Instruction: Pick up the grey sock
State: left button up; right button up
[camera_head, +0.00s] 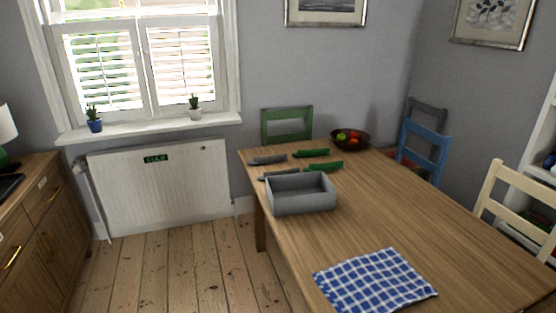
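Two long, flat grey items that look like grey socks lie on the far left part of the wooden table (400,215). One grey sock (266,160) is near the table's left edge. The other grey sock (278,174) lies just behind an open grey box (304,203), which may hide part of it. Two similar green items lie to their right, one green sock (309,153) farther back and one green sock (324,166) nearer. Neither of my grippers is in view.
A fruit bowl (350,146) stands at the table's back, and a blue checked cloth (374,282) lies at the front. Green (287,113), blue (424,143) and cream (496,178) chairs surround the table. Bare floorboards (165,265) lie left of it, before a radiator (158,188). A wooden cabinet (45,235) stands left.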

aim_at(281, 158)
jog(key=i+j+z, duration=0.3)
jog(key=j, duration=0.3)
jog(key=i+j+z, duration=0.3)
jog(key=j, duration=0.4)
jog(key=i+j+z, duration=0.15)
jog(key=j, duration=0.25)
jog(key=i, duration=0.1)
